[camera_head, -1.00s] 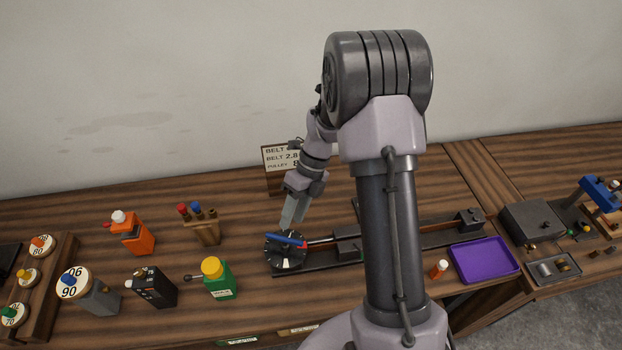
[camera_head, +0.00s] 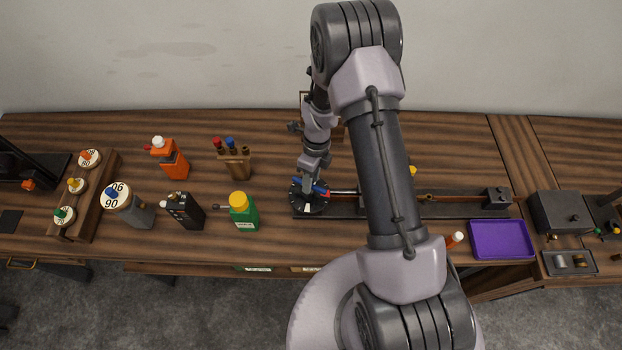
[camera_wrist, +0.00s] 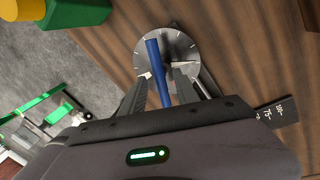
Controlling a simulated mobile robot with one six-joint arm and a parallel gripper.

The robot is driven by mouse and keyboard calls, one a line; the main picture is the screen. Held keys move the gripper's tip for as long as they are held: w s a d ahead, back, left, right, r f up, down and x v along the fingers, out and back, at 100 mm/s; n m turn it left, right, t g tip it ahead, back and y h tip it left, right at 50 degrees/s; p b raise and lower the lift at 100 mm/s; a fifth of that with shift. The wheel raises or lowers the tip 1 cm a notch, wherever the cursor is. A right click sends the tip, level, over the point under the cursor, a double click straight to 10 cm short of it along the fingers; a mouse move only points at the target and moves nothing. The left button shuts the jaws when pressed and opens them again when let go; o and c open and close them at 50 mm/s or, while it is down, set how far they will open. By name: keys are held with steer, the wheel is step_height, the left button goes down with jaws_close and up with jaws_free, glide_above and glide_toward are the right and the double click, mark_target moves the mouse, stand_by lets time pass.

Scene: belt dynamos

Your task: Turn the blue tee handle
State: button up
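The blue tee handle (camera_wrist: 153,50) is a long blue bar over a round grey dial (camera_wrist: 178,42) with white marks. In the head view the handle (camera_head: 319,188) sits on the dark disc at the left end of a long black rail. My gripper (camera_wrist: 161,74) is down over the dial, with one finger on each side of the bar. The fingers look parted, and whether either one touches the bar is unclear. In the head view my gripper (camera_head: 312,178) covers part of the handle and disc.
A green bottle with a yellow cap (camera_head: 242,212) stands left of the dial. The black rail (camera_head: 455,208) runs right, partly behind my arm, towards a purple tray (camera_head: 501,239). A wooden holder with colored-top pegs (camera_head: 234,162) stands behind left. A sign is behind my wrist.

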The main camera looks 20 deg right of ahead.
jaws_close()
